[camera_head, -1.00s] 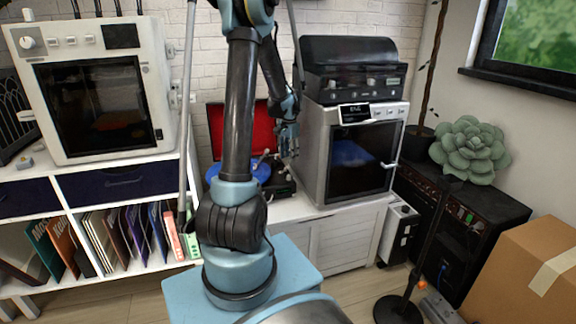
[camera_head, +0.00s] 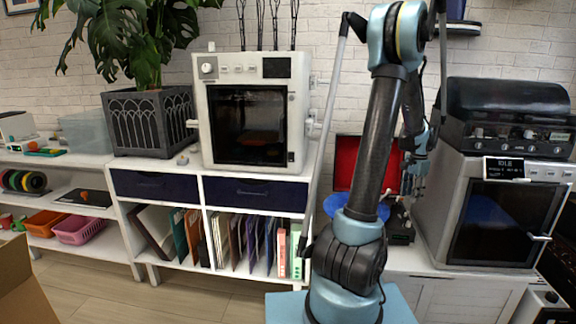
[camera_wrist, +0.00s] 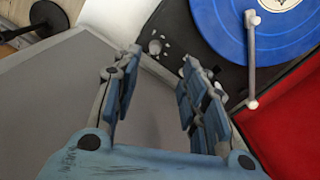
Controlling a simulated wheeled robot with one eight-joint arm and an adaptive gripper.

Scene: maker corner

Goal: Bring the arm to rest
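My gripper (camera_wrist: 158,75) is open and empty in the wrist view, with its two blue-and-grey fingers spread apart. It hangs in front of a record player with a blue record (camera_wrist: 270,22), a tonearm (camera_wrist: 251,60) and a red lid lining (camera_wrist: 285,130). In the head view my arm stands upright and bent at the top, and the gripper (camera_head: 412,180) shows small beside the red lid (camera_head: 362,165). The fingertips touch nothing that I can see.
A white 3D-printer-like machine (camera_head: 297,110) stands on the white shelf unit (camera_head: 205,195). A silver oven-like machine (camera_head: 455,200) with a black grill-like box (camera_head: 500,105) on top stands at the right. A potted plant (camera_head: 150,125) is at the left. A cardboard box (camera_head: 15,280) is at the lower left.

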